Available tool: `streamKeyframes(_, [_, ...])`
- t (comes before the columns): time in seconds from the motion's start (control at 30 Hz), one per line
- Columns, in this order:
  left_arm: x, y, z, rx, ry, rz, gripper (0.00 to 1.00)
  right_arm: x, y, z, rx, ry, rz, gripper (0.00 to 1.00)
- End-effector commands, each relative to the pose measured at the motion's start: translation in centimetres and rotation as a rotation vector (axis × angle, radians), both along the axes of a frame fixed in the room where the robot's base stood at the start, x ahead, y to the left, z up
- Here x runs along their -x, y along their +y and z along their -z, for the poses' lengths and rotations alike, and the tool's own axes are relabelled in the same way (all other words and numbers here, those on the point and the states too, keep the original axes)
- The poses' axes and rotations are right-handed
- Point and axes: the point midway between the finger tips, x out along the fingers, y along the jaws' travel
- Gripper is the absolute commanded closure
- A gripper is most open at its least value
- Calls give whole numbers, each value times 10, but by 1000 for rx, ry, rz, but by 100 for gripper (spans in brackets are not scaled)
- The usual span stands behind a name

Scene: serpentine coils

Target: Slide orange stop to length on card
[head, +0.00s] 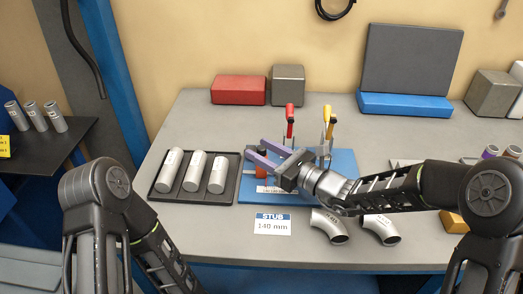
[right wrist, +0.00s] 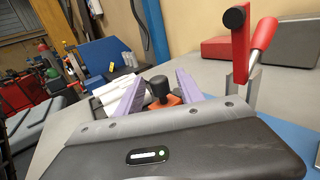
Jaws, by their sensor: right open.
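The card (head: 272,224) at the table's front reads "STUB 140 mm". The blue fixture plate (head: 341,163) lies behind it, with a white scale strip (head: 268,189) near its front edge. My right gripper (head: 257,151) is over the plate's left part, its purple fingers apart. In the right wrist view the orange stop (right wrist: 172,100), with a black knob (right wrist: 159,87) on top, sits between the open fingers (right wrist: 161,86). I cannot tell whether the fingers touch it. The stop's position on the scale is hidden. My left gripper is out of view.
A dark tray (head: 157,193) with three grey tubes stands left of the plate. A red-handled clamp (head: 290,122) and a yellow-handled clamp (head: 328,125) stand at the plate's back. Pipe elbows (head: 331,227) lie at the front right. Red, grey and blue blocks line the wall.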

Motion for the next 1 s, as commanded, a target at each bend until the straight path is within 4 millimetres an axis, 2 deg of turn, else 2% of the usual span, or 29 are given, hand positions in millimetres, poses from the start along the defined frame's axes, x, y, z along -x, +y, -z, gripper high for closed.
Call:
streamKeyframes(0.5, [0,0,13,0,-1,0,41,41,-58,1,1,-1,2,56])
streamKeyframes(1.0, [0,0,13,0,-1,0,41,44,-60,0,0,0,0,56])
